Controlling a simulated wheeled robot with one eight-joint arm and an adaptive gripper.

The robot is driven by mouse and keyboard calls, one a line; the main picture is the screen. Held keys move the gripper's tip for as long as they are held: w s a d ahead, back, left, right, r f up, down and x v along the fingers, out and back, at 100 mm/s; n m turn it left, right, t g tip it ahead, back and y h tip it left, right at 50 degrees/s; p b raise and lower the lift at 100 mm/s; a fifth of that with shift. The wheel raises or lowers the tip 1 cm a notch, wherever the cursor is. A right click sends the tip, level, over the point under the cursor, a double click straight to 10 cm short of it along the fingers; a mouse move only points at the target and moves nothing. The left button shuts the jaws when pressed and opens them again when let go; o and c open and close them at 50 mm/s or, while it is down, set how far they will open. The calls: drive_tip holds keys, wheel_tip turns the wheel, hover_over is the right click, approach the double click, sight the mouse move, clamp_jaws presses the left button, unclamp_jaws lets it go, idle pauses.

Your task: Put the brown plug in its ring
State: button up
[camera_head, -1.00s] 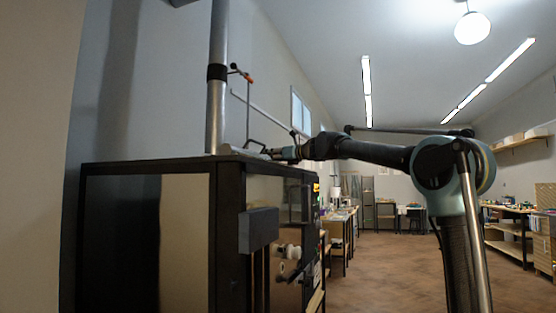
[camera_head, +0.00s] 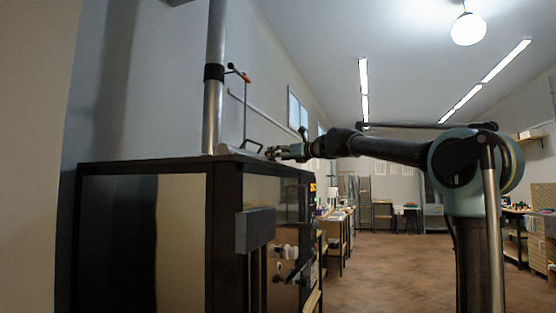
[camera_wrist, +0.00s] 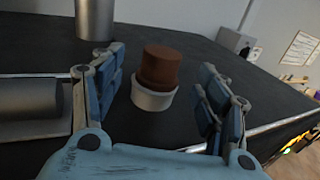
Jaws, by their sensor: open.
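The brown plug (camera_wrist: 160,64) stands upright in the wrist view, its lower end inside the rim of a white ring (camera_wrist: 153,98). How deep it sits is hidden by the ring's wall. The ring rests on the dark top of the kiln-like cabinet (camera_wrist: 180,128). My gripper (camera_wrist: 162,60) is open, one finger on each side of the plug, with a visible gap on both sides. In the head view my gripper (camera_head: 277,152) is low over the cabinet top's right part; the plug and ring cannot be made out there.
A metal flue pipe (camera_head: 214,80) rises from the cabinet top; its base shows in the wrist view (camera_wrist: 95,18). A grey cylinder (camera_wrist: 30,98) lies left of my fingers. A thin stand with an orange piece (camera_head: 247,80) is behind. Benches (camera_head: 340,225) line the room; the floor (camera_head: 390,270) is clear.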

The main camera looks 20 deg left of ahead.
drive_tip(key=v, duration=0.6)
drive_tip(key=shift+d, duration=0.1)
